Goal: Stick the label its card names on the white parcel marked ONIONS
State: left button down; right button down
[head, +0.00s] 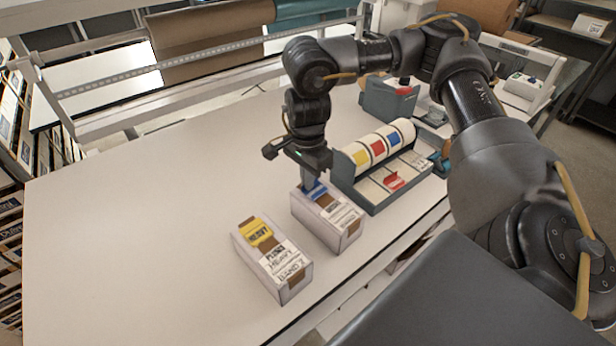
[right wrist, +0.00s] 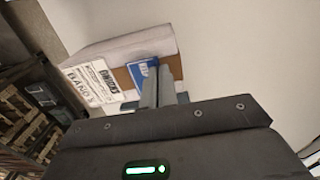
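The white parcel (head: 345,238) with brown tape stands near the table's right edge. In the right wrist view the parcel (right wrist: 120,45) shows a name that looks like ONIONS and a white card (right wrist: 90,80), too small to read surely. A blue label (head: 321,199) lies on its top, across the tape; it also shows in the right wrist view (right wrist: 143,73). My right gripper (head: 311,184) points down at this label, its fingers together on the label's edge, fingertips at the parcel's top. The fingers hide part of the label. My left gripper is out of view.
A second white parcel (head: 288,281), seemingly marked PLUMS, stands in front left with a yellow HEAVY label (head: 258,232). A label dispenser (head: 372,206) with yellow, red and blue rolls stands close right of my gripper; a red label sticks out. The table's left (head: 130,220) is clear.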

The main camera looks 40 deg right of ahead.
jog(key=shift+f, duration=0.45)
dwell(0.6)
jog(key=c, duration=1.6)
grip_release()
jog(key=shift+r, duration=0.2)
jog(key=shift+r+p, duration=2.1)
jog(key=shift+p, duration=0.1)
